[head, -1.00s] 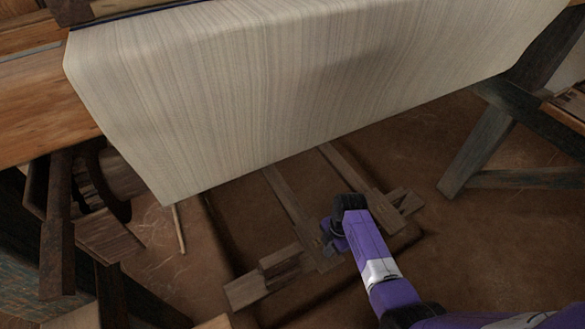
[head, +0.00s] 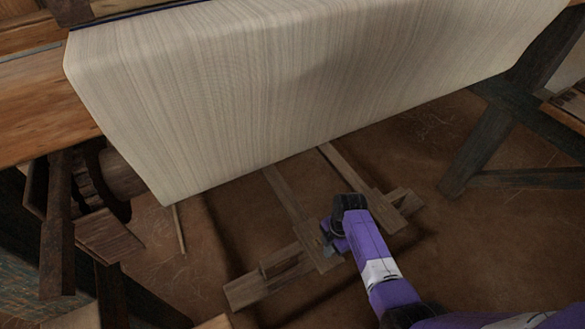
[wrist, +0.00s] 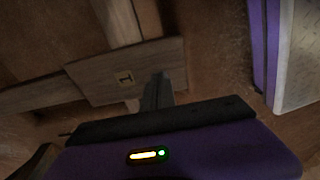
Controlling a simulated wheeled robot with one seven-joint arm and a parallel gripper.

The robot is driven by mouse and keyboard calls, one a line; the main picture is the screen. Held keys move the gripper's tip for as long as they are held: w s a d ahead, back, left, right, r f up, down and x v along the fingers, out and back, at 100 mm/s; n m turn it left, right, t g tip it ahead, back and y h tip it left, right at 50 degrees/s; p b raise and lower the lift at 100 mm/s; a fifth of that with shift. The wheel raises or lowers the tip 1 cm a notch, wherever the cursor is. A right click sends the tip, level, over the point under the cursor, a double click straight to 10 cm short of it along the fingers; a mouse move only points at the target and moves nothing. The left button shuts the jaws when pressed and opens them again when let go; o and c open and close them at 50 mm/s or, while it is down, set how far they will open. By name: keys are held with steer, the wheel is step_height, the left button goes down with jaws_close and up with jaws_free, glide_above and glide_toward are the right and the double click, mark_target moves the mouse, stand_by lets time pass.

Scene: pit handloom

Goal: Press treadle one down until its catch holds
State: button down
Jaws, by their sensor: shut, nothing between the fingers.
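Treadle one (wrist: 105,72) is a wooden bar with a wide end plate marked "1" in the wrist view. In the head view it is the left of two bars (head: 287,200) running out from under the cloth. My gripper (wrist: 160,82) is shut and empty, its dark fingertips over the plate beside the number. In the head view my gripper (head: 329,245) points down at the bar's near end and hides part of it. I cannot tell whether the tips touch the wood. A wooden crosspiece (head: 250,287) lies left of the plate; I cannot make out a catch.
A second treadle (head: 355,178) runs to the right of treadle one. Pale cloth (head: 300,90) hangs over the far ends of both. A dark timber leg (head: 480,150) stands at the right, and wooden gear parts (head: 95,190) at the left. Brown floor is clear between treadles and leg.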

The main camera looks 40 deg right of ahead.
stand_by(0.3)
step_height(320, 180, down, 15)
steer(key=b, duration=1.2)
steer(key=shift+s, duration=0.15)
steer(key=shift+a, duration=0.1)
step_height(320, 180, up, 17)
steer(key=p, duration=1.6)
steer(key=shift+f, duration=0.3)
